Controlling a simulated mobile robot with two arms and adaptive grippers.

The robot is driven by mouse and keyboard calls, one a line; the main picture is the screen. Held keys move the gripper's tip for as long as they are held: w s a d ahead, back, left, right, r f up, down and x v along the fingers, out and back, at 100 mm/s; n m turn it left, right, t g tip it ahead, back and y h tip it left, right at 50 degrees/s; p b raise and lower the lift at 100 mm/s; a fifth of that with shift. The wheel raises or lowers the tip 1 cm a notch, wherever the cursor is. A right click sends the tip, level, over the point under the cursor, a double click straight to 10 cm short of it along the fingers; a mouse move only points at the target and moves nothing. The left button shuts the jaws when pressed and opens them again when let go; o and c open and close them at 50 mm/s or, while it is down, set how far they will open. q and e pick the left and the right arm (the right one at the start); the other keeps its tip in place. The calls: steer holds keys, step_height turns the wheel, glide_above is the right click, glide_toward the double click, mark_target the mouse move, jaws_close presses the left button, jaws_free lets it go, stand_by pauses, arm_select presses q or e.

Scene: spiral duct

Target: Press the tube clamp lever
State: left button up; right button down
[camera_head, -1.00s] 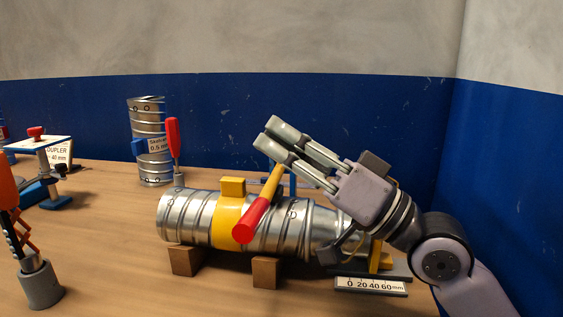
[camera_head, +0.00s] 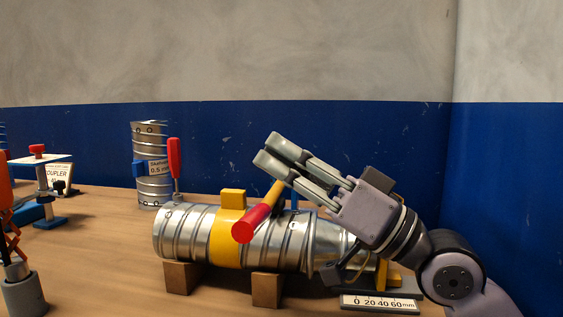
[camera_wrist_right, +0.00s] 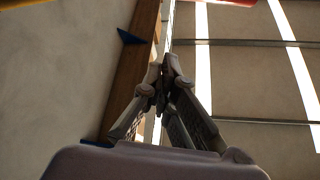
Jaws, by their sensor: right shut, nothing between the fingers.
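The tube clamp is a yellow band (camera_head: 226,246) around a lying metal spiral duct (camera_head: 187,233). Its lever has a yellow arm (camera_head: 276,193) and a red handle (camera_head: 254,223), which slants down toward the viewer in front of the duct. My right gripper (camera_head: 268,150) is shut and empty. In the head view its fingertips show above the lever's arm, pointing up-left; I cannot tell whether they touch it. The right wrist view shows the closed fingers (camera_wrist_right: 167,80); the lever is not clearly recognisable there. My left gripper is not in view.
Wooden blocks (camera_head: 183,277) support the duct. A scale plate (camera_head: 378,303) lies at front right. An upright duct (camera_head: 152,175) and a red-handled tool (camera_head: 174,158) stand behind. A stand with a white top (camera_head: 40,160) is at left. The tabletop at front left is mostly clear.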

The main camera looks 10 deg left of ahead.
stand_by(0.3)
step_height(320, 180, up, 10)
stand_by(0.5)
stand_by(0.4)
